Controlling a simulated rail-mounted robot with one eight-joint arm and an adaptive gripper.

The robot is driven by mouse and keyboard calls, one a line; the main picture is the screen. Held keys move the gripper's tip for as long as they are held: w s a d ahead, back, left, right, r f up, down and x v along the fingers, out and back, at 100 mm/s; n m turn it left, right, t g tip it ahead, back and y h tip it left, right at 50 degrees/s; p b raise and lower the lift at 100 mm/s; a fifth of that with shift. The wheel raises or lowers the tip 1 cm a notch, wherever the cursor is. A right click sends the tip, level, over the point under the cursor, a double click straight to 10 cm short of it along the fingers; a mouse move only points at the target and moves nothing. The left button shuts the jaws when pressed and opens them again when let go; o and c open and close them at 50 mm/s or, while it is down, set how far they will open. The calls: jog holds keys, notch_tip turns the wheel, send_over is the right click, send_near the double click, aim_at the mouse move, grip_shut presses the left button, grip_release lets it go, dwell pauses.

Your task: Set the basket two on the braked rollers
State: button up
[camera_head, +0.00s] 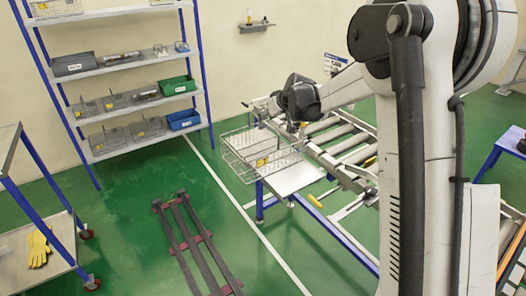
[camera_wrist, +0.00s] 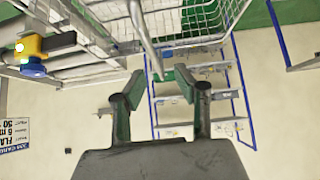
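A wire basket (camera_head: 235,155) with a yellow tag hangs or rests at the left end of the roller table, beside a flat pale plate (camera_head: 297,179); its tag is unreadable, so I cannot confirm it is basket two. My gripper (camera_wrist: 158,88) is at the basket's far right side in the head view, its fingertips hidden there. In the wrist view the two fingers stand apart, and a grey rod of the wire basket (camera_wrist: 195,22) reaches down to between their tips; I see no finger closed on it. The rollers (camera_head: 335,132) lie right of the basket.
A blue-post shelf (camera_head: 128,102) at the back left holds several baskets and bins, including a green bin (camera_head: 177,86) and a blue bin (camera_head: 183,119). Dark rails (camera_head: 190,243) lie on the floor. A cart (camera_head: 45,262) with yellow gloves stands left.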

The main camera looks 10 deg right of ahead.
jog(key=shift+d+p+x, duration=0.15)
jog(key=shift+p+x, duration=0.2)
jog(key=shift+x, duration=0.95)
jog(key=shift+d+p+x, duration=0.1)
jog(key=shift+p+x, duration=0.25)
jog(key=shift+x, duration=0.95)
grip_shut()
